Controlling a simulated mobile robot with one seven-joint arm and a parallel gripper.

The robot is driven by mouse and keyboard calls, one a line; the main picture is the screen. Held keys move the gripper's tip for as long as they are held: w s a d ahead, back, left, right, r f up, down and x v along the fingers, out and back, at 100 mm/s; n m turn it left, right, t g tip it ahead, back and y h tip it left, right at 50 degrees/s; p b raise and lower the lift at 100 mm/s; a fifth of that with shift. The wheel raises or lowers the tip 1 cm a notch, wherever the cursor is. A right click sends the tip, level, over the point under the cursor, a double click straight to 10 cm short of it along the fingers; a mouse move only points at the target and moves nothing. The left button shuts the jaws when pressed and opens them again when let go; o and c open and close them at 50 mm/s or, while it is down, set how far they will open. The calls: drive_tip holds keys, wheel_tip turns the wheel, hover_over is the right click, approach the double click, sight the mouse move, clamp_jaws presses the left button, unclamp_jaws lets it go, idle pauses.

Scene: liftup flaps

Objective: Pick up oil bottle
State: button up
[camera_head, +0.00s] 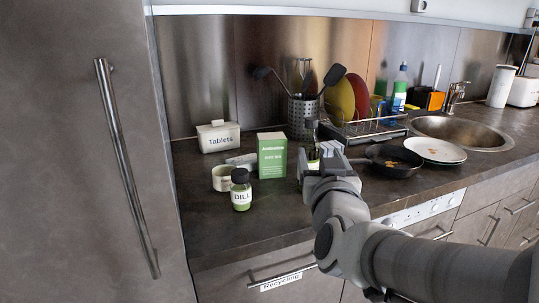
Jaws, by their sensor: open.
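A dark, slim bottle with a light label, which looks like the oil bottle (312,140), stands on the counter right of the green box. Its lower part is hidden by my gripper (316,160). My gripper is open and reaches in from the lower right, with its fingers at the front of the bottle. I cannot tell whether the fingers are touching the bottle or how far they reach around it.
Left of my gripper stand a green box (272,156), a dill jar (241,190), a white mug (222,178) and a tablets tin (218,136). A utensil holder (302,117) stands behind. A black pan (388,165) and white plate (434,149) lie right.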

drive_tip(key=p, duration=0.5)
approach(312, 131)
drive_tip(key=shift+w, duration=0.55)
drive_tip(key=w+p, duration=0.4)
drive_tip(key=w, duration=0.1)
drive_tip(key=shift+d+f+p, duration=0.15)
drive_tip(key=shift+d+p, duration=0.15)
drive_tip(key=shift+p, duration=0.1)
drive_tip(key=shift+w+d, duration=0.15)
drive_tip(key=shift+w, duration=2.5)
clamp_jaws()
